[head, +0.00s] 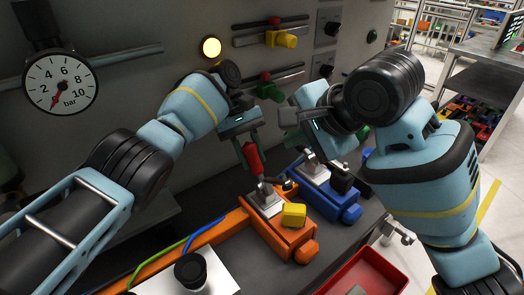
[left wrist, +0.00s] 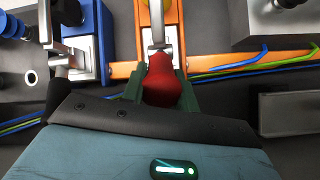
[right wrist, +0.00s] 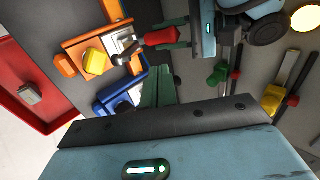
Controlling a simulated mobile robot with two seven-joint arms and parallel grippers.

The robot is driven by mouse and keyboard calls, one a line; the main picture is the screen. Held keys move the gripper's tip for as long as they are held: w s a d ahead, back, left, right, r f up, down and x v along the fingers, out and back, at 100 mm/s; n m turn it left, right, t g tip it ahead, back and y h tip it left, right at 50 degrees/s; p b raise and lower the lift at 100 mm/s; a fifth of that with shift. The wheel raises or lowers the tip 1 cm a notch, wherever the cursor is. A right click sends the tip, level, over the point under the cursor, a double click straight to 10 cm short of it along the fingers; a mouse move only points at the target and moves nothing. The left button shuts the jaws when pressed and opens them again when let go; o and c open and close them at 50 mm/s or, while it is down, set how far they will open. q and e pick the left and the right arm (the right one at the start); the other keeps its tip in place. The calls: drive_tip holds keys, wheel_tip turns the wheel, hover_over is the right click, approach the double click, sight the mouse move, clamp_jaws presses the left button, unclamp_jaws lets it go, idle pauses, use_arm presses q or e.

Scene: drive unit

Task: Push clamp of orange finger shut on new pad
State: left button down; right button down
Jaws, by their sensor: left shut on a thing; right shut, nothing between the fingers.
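The orange finger (head: 270,232) sits on the bench with a yellow block (head: 293,214) on it; both also show in the right wrist view. Its clamp has a metal base (head: 263,203) and a red handle (head: 252,159) that stands up steeply. My left gripper (head: 248,150) is shut on the red handle, which also shows between its fingers in the left wrist view (left wrist: 162,78). My right gripper (right wrist: 158,88) is shut and empty, above and beside the blue finger (head: 330,195). I cannot tell which part is the new pad.
A red tray (head: 365,275) with a grey piece (right wrist: 29,95) stands at the front right. A white block with a black knob (head: 190,270) is at the front. Green and blue hoses (head: 165,258) run beside the orange rail. A gauge (head: 60,82) hangs on the panel behind.

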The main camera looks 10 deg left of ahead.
sight(256, 155)
use_arm(q)
drive_tip(key=shift+r, duration=0.15)
use_arm(e)
drive_tip(key=x, duration=1.3)
drive_tip(key=shift+w+a+r, duration=0.2)
drive_tip(key=shift+a+r, duration=0.1)
